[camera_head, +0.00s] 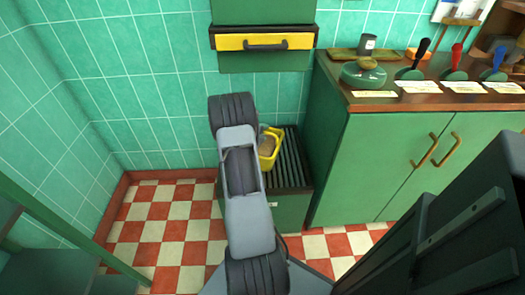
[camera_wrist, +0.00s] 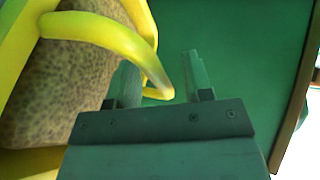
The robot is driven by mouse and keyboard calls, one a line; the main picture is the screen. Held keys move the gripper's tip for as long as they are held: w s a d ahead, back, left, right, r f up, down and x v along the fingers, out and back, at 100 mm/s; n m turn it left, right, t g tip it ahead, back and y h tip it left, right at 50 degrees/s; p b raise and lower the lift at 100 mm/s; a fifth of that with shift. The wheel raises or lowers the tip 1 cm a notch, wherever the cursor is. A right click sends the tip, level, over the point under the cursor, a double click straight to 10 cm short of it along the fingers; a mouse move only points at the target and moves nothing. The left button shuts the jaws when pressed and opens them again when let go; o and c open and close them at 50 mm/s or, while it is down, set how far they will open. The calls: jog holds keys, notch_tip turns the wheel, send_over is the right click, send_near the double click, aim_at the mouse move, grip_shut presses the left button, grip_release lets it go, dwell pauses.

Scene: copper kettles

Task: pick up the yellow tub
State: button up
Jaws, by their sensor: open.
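The yellow tub (camera_head: 270,162) sits on the dark slatted top of a low green cabinet, partly hidden behind my arm. It holds something brown and speckled. In the wrist view the tub (camera_wrist: 98,32) fills the left side, very close, with the speckled contents (camera_wrist: 65,85) inside it. A curved yellow strip of the tub, its rim or handle, reaches between the fingers of my gripper (camera_wrist: 163,78). The fingers are apart, one on each side of the strip's end. I cannot tell whether either finger touches it. My arm hides the gripper in the head view.
The low green cabinet (camera_head: 292,208) stands against the tiled wall. A yellow-fronted drawer (camera_head: 235,42) is above. Checkered floor is clear on the left.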

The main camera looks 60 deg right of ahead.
jog(key=shift+c, duration=0.2)
grip_shut()
jog(key=shift+a+f, duration=0.1)
dwell(1.0)
